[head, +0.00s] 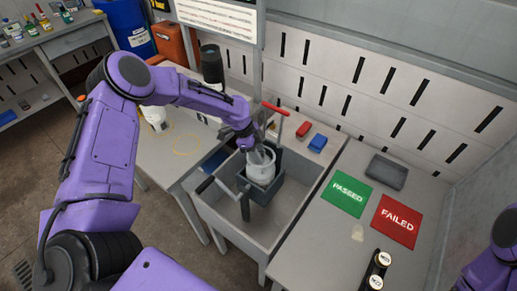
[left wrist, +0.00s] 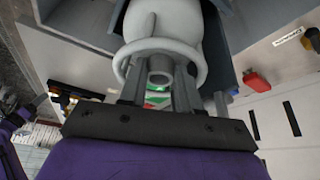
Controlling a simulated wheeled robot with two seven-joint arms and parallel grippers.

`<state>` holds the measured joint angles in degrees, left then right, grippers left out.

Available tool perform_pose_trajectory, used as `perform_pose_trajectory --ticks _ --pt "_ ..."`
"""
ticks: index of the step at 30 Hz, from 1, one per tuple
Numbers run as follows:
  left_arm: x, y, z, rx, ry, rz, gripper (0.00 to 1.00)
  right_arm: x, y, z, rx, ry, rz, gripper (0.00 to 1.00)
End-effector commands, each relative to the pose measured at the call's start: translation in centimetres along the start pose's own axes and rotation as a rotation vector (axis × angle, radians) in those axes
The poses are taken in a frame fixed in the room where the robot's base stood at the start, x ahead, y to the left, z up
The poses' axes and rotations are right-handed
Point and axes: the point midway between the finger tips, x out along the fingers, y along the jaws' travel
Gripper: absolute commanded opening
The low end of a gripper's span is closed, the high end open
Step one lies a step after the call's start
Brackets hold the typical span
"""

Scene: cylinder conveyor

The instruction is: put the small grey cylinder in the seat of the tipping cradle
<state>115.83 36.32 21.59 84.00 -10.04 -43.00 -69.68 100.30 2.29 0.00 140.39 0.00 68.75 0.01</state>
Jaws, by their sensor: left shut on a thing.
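My left gripper (head: 262,156) is over the tipping cradle (head: 246,190), a dark holder with a handle, inside the grey sink-like basin. A pale round cup-like piece (head: 261,171) sits in the cradle, right under the fingers. In the left wrist view my left gripper (left wrist: 160,88) is shut on a small grey cylinder (left wrist: 160,67), whose hollow end shows between the fingers. The pale rim (left wrist: 200,72) curves around the cylinder and fingertips. I cannot tell whether the cylinder touches the seat. My right gripper is out of view; only part of that arm shows.
The basin (head: 217,212) has raised walls around the cradle. A red-handled lever (head: 276,108) stands behind it. Red (head: 304,130) and blue (head: 318,143) blocks lie to the right. Green PASSED (head: 346,193) and red FAILED (head: 395,220) mats and a grey tray (head: 386,172) occupy the right table.

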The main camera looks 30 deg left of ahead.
Motion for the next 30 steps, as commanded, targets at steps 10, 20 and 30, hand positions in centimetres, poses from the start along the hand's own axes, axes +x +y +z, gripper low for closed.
perform_pose_trajectory --ticks 10,20,30 --pt "1.1 -0.2 0.3 0.001 0.003 -0.005 0.0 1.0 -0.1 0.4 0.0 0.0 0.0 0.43" --pt "1.4 0.0 0.6 0.0 0.0 -0.001 0.58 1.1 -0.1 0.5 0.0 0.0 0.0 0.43" --pt "-3.5 -0.2 0.2 0.0 0.002 -0.006 0.58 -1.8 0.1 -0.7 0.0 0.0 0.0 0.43"
